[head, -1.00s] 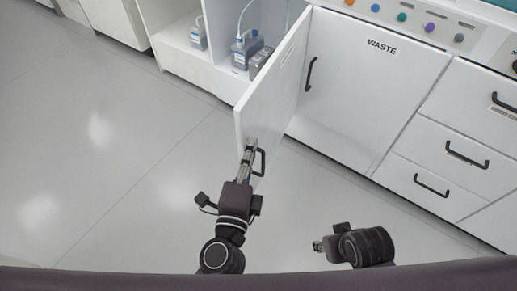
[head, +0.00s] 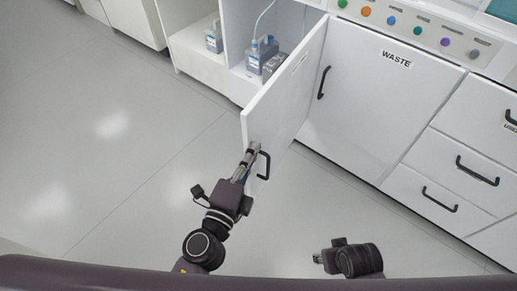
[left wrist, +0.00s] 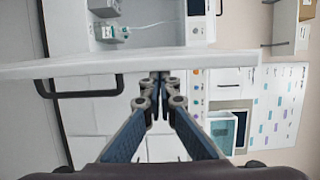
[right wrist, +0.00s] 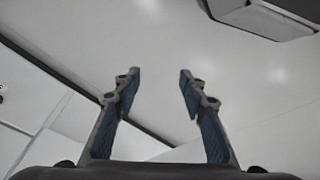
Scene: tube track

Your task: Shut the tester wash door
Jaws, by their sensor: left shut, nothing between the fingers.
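The tester wash door (head: 283,98) is a white panel. It stands wide open, swung out from the cabinet left of the WASTE door. Its black bar handle (head: 264,166) is near the free edge, and also shows in the left wrist view (left wrist: 80,94). My left gripper (head: 253,147) is shut and empty. Its fingertips (left wrist: 160,74) are at the handle side of the panel, beside the handle, not around it; whether they touch the panel is unclear. My right gripper (head: 319,258) is low and away from the door, open and empty in its wrist view (right wrist: 160,75).
The open cabinet holds a blue-grey bottle (head: 262,55) with a tube and a dark item beside it. The closed WASTE door (head: 375,100) and drawers (head: 440,190) are to the right. The floor (head: 110,150) left of the door is clear.

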